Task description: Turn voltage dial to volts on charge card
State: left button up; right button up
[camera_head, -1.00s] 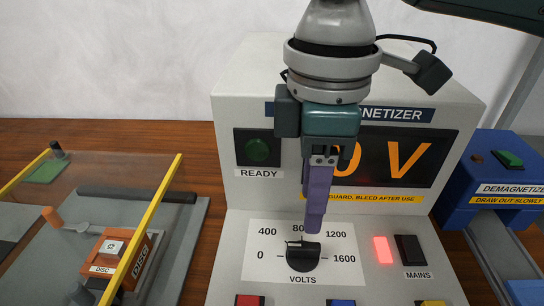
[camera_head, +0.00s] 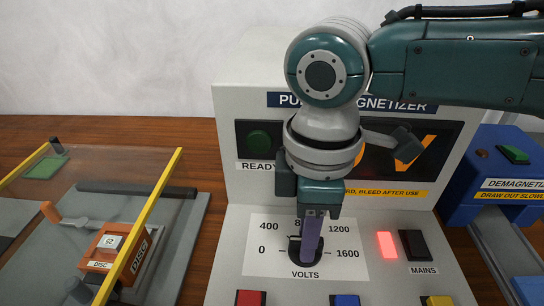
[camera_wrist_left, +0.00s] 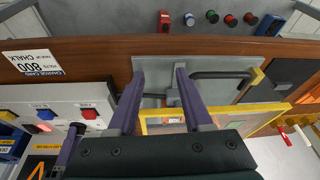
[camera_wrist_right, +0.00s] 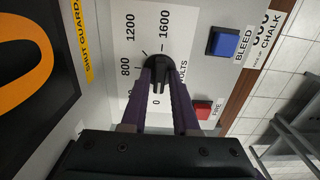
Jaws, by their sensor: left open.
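My right gripper (camera_head: 310,258) points down at the dial. In the right wrist view its purple fingers (camera_wrist_right: 161,78) reach either side of the dial's raised bar (camera_wrist_right: 157,72); whether they press on it is unclear. The bar lies roughly along the 0-to-1600 line; its pointer is not clear. The charge card (camera_wrist_left: 31,64) appears upside down in the left wrist view and reads CHALK, 800 volts. My left gripper (camera_wrist_left: 158,68) is open and empty.
Red (camera_head: 250,298), blue (camera_head: 344,300) and yellow buttons line the panel's front. A lit red lamp (camera_head: 386,245) and the black mains switch (camera_head: 413,244) are right of the dial. A clear guard with yellow edges (camera_head: 142,222) stands left over an orange disc block.

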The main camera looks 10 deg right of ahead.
grip_shut()
dwell(0.3)
jog(key=m+p, duration=0.1)
jog(key=p, duration=0.1)
jog(key=m+p, duration=0.1)
jog(key=m, duration=0.1)
jog(key=shift+r+p, duration=0.25)
jog(key=shift+p, duration=0.15)
jog(key=m+p, duration=0.2)
jog(key=m, duration=0.2)
jog(key=m+p, duration=0.3)
jog(key=m, duration=0.2)
jog(key=shift+f, duration=0.1)
jog(key=m+p, duration=0.1)
jog(key=m, duration=0.4)
jog(key=shift+f+m, duration=0.1)
jog(key=shift+m, duration=0.2)
